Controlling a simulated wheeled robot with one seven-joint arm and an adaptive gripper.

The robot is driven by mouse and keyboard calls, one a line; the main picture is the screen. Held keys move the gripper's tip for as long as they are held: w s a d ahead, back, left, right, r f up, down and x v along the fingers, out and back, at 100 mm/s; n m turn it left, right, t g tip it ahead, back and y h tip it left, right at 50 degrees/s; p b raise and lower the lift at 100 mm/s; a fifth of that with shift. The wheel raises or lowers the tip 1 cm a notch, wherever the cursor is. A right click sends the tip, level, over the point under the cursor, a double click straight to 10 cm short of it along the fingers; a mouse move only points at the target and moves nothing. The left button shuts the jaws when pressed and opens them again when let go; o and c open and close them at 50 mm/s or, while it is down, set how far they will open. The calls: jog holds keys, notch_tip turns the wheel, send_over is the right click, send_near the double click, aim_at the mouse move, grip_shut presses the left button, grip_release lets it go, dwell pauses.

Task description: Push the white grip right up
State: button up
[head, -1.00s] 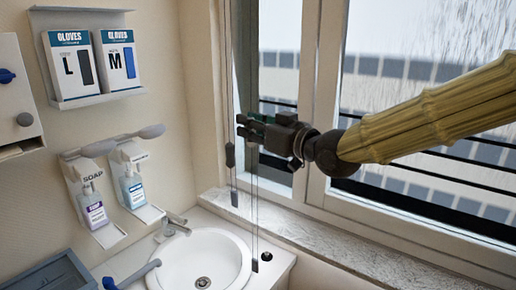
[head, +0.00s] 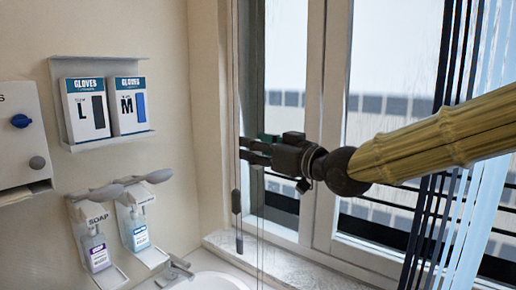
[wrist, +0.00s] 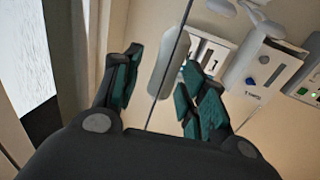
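Two thin cords hang in front of the window in the head view. A dark-looking elongated grip (head: 237,202) hangs on the left cord, below my gripper (head: 250,150). In the wrist view, a pale grey-white elongated grip (wrist: 167,68) lies between the finger directions of my gripper (wrist: 158,88), with a cord running diagonally past it. The fingers are spread apart, one on each side, with a visible gap. I see no clear contact with the grip. I cannot tell whether both views show the same grip.
The window frame (head: 328,120) stands close behind my gripper. Blind strips (head: 455,150) hang at right, by my arm. Glove boxes (head: 103,105), soap dispensers (head: 95,247) and a sink (head: 205,282) are on the left and below. A stone sill (head: 285,262) runs under the window.

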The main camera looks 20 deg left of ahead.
jog(key=shift+s+d, duration=0.1)
jog(key=v, duration=1.1)
jog(key=shift+d, duration=0.4)
jog(key=shift+s+f, duration=0.1)
jog(key=shift+s, duration=0.05)
